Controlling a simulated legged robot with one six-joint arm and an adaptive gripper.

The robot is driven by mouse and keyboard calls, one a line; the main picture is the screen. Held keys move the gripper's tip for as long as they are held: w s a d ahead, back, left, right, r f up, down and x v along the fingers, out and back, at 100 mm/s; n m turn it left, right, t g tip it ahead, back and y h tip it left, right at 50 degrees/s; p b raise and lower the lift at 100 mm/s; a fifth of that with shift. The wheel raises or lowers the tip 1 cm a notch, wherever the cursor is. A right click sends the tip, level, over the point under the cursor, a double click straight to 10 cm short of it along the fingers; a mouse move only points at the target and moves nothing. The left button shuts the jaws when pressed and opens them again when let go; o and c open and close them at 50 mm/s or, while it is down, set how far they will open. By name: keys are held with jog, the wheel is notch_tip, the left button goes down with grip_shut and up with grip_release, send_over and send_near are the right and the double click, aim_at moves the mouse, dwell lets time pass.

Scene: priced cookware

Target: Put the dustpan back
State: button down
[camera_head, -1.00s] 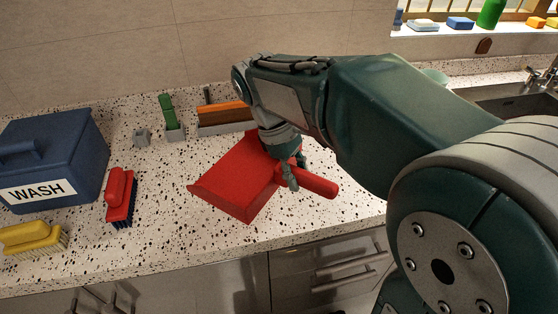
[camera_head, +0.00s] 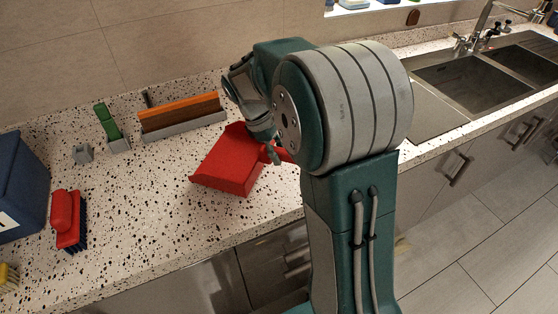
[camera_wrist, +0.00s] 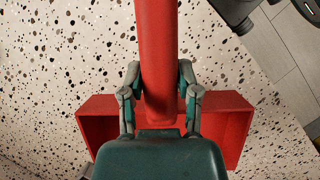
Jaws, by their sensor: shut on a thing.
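The red dustpan (camera_head: 232,160) is over the speckled counter near its front edge, its wide pan toward the left and its handle toward the right, partly behind my arm. My gripper (camera_head: 272,153) is shut on its handle close to the pan. In the wrist view the fingers of my gripper (camera_wrist: 160,98) sit on both sides of the red handle (camera_wrist: 156,40), with the pan (camera_wrist: 222,125) spreading out behind them. I cannot tell whether the pan touches the counter.
Behind the dustpan a grey holder (camera_head: 184,127) bears an orange-brown item. A green-handled item stands in a small holder (camera_head: 118,145), beside a small grey block (camera_head: 82,153). A red brush (camera_head: 66,218) and a blue bin (camera_head: 20,185) are left. The sink (camera_head: 465,78) is right.

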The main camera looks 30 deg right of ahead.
jog(key=f, duration=0.3)
jog(key=shift+w+d+f, duration=0.2)
jog(key=shift+d+f, duration=0.05)
jog(key=shift+f, duration=0.15)
jog(key=shift+c, duration=1.6)
grip_release()
